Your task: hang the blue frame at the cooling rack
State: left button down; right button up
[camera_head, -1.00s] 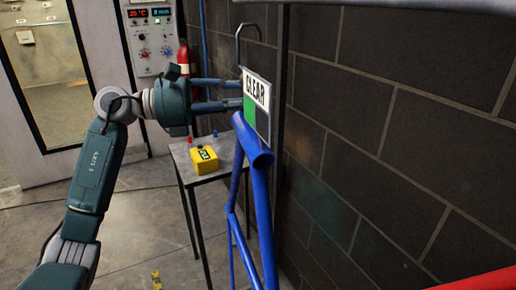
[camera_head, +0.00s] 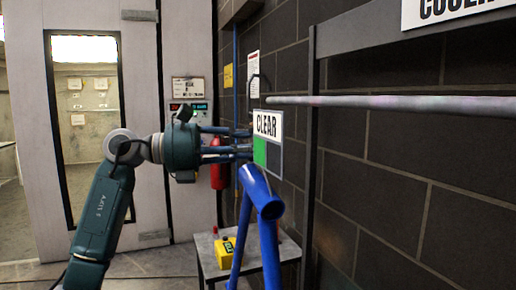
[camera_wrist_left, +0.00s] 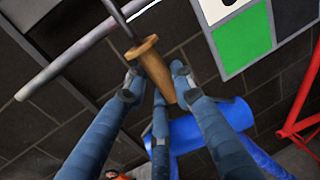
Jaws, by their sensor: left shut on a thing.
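The blue frame (camera_head: 269,245) hangs below my left gripper (camera_head: 248,146), its tube end facing me; its tubes also show in the left wrist view (camera_wrist_left: 205,125). In that view my left gripper (camera_wrist_left: 158,78) has its fingers closed around a tapered wooden grip (camera_wrist_left: 150,65) on a metal rod. A dark hook (camera_head: 251,88) rises above the gripper, beside the end of the cooling rack's grey rail (camera_head: 400,102). I cannot tell whether hook and rail touch. The rail also shows in the wrist view (camera_wrist_left: 75,50). My right gripper is not in view.
A CLEAR sign with a green square (camera_head: 268,140) is close by the gripper. A dark post (camera_head: 312,150) and block wall (camera_head: 420,200) stand to the right. A small table (camera_head: 285,249) holds a yellow box (camera_head: 226,252). Red tubing (camera_wrist_left: 300,110) shows in the wrist view.

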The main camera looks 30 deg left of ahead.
pick_arm(q)
jog(key=shift+r, duration=0.45)
jog(key=shift+w+d+p, duration=0.15)
jog(key=shift+p, duration=0.15)
jog(key=w+d+f+p, duration=0.3)
jog(key=w+d+p, duration=0.2)
jog(key=w+d, duration=0.4)
jog(key=shift+w+d, duration=0.2)
jog(key=shift+w, duration=1.35)
dwell(0.5)
jog(key=c, duration=1.4)
grip_release()
jog(key=shift+o, duration=0.2)
jog(key=shift+f, duration=0.15)
